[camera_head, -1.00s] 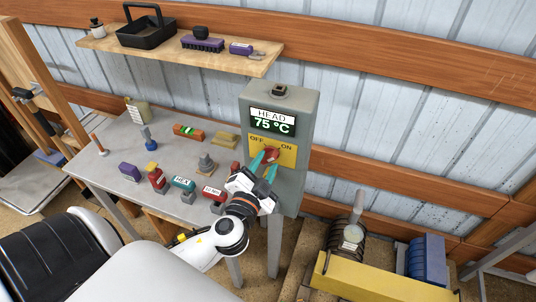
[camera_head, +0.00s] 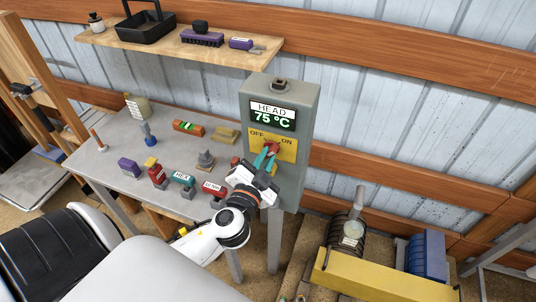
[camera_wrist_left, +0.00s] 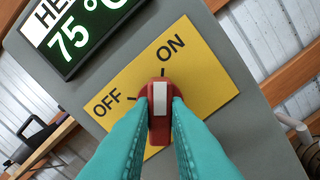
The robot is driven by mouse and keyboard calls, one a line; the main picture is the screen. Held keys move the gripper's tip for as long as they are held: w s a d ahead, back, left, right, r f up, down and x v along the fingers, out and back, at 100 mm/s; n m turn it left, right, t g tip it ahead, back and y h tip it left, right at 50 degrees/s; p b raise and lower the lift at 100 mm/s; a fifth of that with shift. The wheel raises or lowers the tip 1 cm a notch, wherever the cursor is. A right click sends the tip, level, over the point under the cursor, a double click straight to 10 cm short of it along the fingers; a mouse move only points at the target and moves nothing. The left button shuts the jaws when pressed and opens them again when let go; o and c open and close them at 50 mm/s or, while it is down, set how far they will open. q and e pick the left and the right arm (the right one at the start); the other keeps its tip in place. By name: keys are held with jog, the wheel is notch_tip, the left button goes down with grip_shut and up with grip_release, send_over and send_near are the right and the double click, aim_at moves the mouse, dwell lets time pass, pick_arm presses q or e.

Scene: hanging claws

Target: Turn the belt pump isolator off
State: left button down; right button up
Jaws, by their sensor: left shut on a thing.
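The isolator is a grey box (camera_head: 309,120) with a lit display reading HEAD 75 °C (camera_head: 272,116) and a yellow OFF/ON plate (camera_head: 288,152). Its red knob (camera_head: 271,147) sits on that plate. In the left wrist view the knob (camera_wrist_left: 160,134) has a white pointer bar lined up with the tick by ON, and the OFF tick is off to its left. My left gripper (camera_head: 265,159) is shut on the knob, with its teal fingers (camera_wrist_left: 160,125) on either side of it. My right gripper is not in view.
A grey table (camera_head: 115,175) left of the box carries several small labelled items. A wooden shelf (camera_head: 225,62) with a black tray (camera_head: 146,27) is above. A yellow beam (camera_head: 380,279) and a blue ribbed block (camera_head: 427,257) are low at right.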

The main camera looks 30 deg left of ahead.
pick_arm(q)
jog(key=n+b, duration=0.1)
jog(key=n, duration=0.1)
jog(key=n+b, duration=0.1)
jog(key=shift+f+n, duration=0.2)
jog(key=shift+n, duration=0.2)
jog(key=shift+r+n+b, duration=0.15)
jog(key=shift+n+b, duration=0.2)
jog(key=shift+n, duration=0.35)
jog(key=shift+n+b, duration=0.55)
jog(key=shift+n, duration=2.45)
